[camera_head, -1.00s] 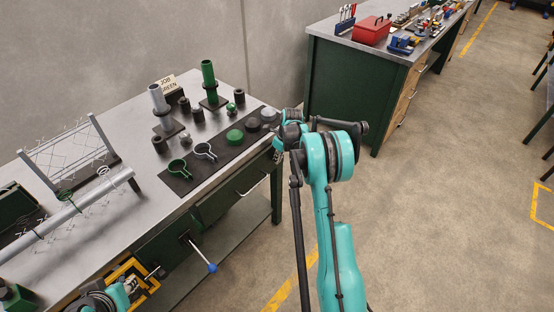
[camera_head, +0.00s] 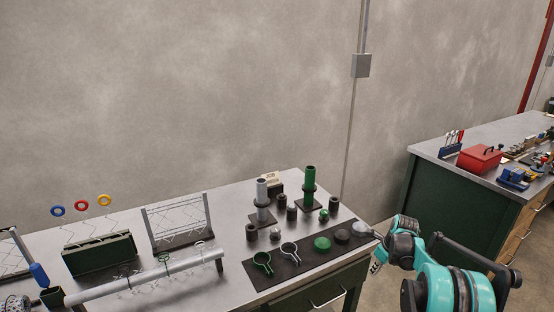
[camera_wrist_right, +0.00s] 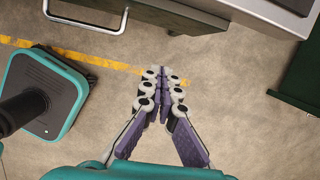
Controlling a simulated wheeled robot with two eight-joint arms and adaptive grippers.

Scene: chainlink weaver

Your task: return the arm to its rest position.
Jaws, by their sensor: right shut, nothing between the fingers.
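My right arm (camera_head: 450,288) comes in from the lower right in the head view, teal and black. Its gripper (camera_head: 376,264) is beside the right end of the workbench, partly hidden by the wrist. In the right wrist view the gripper (camera_wrist_right: 162,88) points down over the bare concrete floor. Its purple fingers meet at the tips, with nothing between them. My left gripper does not show in the head view now.
The metal workbench (camera_head: 225,285) carries a black mat (camera_head: 272,282) with clamps and caps, posts, a wire rack (camera_head: 178,222) and a long grey tube (camera_head: 140,280). A second bench (camera_head: 430,205) with a red toolbox (camera_head: 478,158) stands right. The wrist view shows a drawer handle (camera_wrist_right: 85,22) near the gripper.

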